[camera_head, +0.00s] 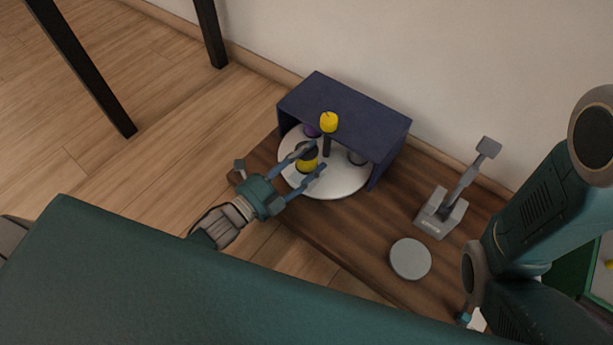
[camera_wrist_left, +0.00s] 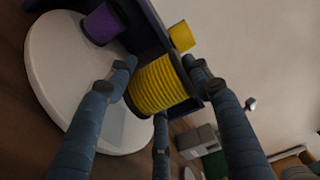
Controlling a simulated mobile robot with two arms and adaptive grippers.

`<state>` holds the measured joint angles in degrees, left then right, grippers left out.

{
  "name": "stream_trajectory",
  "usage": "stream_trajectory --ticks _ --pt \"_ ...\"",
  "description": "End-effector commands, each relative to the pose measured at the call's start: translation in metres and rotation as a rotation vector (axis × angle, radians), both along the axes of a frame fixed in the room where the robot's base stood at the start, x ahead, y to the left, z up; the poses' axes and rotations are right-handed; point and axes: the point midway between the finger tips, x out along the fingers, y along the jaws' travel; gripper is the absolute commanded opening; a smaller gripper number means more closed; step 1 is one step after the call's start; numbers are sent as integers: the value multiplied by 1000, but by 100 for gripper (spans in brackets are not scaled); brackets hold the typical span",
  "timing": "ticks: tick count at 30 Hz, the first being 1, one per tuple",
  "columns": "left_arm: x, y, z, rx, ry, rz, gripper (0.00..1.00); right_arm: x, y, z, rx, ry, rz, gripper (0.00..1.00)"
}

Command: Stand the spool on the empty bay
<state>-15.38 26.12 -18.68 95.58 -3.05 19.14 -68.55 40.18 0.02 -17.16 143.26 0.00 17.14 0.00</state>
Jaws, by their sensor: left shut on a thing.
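The yellow spool (camera_head: 307,162) has dark end flanges and is between the fingers of my left gripper (camera_head: 308,168), which is shut on it. In the left wrist view the ribbed yellow spool (camera_wrist_left: 158,86) lies between both fingertips. The spool is over the white round turntable (camera_head: 338,190); I cannot tell whether it touches it. A purple spool (camera_head: 311,130) stands on the turntable, and it also shows in the left wrist view (camera_wrist_left: 103,25). The empty bay is not clearly visible. My right gripper is not clearly visible.
A dark blue hood (camera_head: 345,102) covers the turntable's back. On the brown wooden board, a grey lever device (camera_head: 440,212) and a grey disc (camera_head: 410,259) stand to the right. A green container (camera_head: 597,292) is at far right.

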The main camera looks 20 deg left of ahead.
Motion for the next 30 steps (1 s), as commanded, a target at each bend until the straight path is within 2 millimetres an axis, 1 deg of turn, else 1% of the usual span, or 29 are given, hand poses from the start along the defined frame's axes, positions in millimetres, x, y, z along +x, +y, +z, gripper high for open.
stream_trajectory --ticks 1,5,8,12,13,21,25,26,27,30 --pt "0 0 -7 -1 -2 0 24 0 0 -7 0 0 0 40" --pt "0 0 -12 -2 -1 0 24 0 0 -10 0 0 0 40" --pt "0 0 -25 -1 0 0 24 0 0 -21 0 0 0 40" --pt "0 0 -49 -1 -2 0 24 -1 0 -40 -1 -1 0 40" --pt "0 0 -51 -1 -2 0 24 0 0 -42 -1 -1 0 40" --pt "0 0 -50 -1 -2 0 24 0 0 -40 0 0 1 40" --pt "0 0 -54 0 -1 1 24 0 0 -42 -1 0 1 40" --pt "0 0 -53 0 0 0 56 0 0 -41 -1 0 1 40" --pt "0 0 -53 0 -1 0 58 0 0 -41 -1 0 1 40" --pt "0 0 -53 0 -1 0 58 0 0 -41 -1 0 1 40"
